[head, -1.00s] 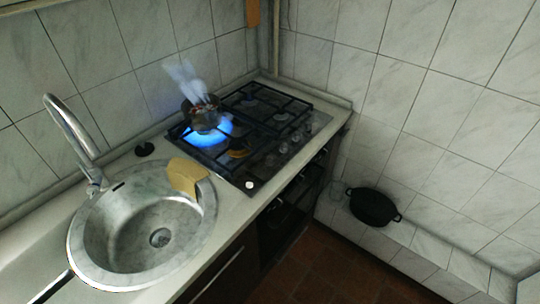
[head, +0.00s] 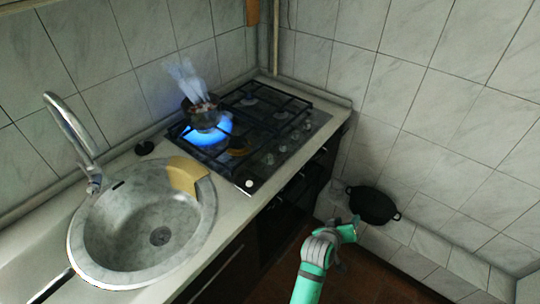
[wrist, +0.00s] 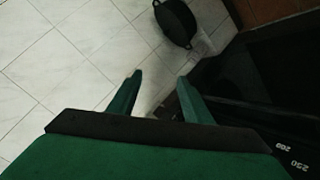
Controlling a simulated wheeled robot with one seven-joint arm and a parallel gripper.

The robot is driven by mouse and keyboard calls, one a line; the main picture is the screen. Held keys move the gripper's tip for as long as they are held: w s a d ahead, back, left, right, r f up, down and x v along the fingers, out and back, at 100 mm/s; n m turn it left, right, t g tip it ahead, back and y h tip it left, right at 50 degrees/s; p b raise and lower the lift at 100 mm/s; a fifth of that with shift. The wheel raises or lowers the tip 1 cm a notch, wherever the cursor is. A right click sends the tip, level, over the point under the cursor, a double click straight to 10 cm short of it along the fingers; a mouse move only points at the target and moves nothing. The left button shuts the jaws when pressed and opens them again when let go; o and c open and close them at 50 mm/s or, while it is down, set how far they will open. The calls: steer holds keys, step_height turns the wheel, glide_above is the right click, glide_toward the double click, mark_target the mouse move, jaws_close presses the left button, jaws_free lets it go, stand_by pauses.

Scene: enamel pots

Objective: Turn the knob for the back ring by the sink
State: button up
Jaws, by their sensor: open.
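The hob (head: 222,167) is set in the counter, right of the sink (head: 85,245). Its back ring by the sink burns with a blue flame (head: 222,133) under a small pot (head: 201,110), and pale smoke or steam rises from the pot. Several knobs (head: 283,148) run along the hob's front right edge; which one serves this ring cannot be told. My gripper (wrist: 160,77) is open and empty, its two green fingers apart. In the head view my green arm is low, in front of the cabinet and below the hob, clear of the knobs. No knob shows in the wrist view.
A black pot (head: 372,206) stands on a tiled ledge by the right wall; it also shows in the wrist view (wrist: 176,22). A tan board or cloth (head: 186,174) lies on the sink rim. A dark oven front (wrist: 265,65) is close by on the right in the wrist view.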

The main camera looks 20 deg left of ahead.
steer(key=w+a+r+g, duration=0.2)
steer(key=w+a+r, duration=0.2)
steer(key=w+a, duration=0.15)
steer(key=g+y, duration=0.5)
steer(key=y, duration=0.1)
glide_toward(270, 156)
steer(key=shift+n, duration=0.4)
steer(key=x, duration=0.8)
steer(key=shift+w+a+f, duration=0.1)
steer(key=shift+w+f, duration=0.05)
steer(key=shift+f, duration=0.25)
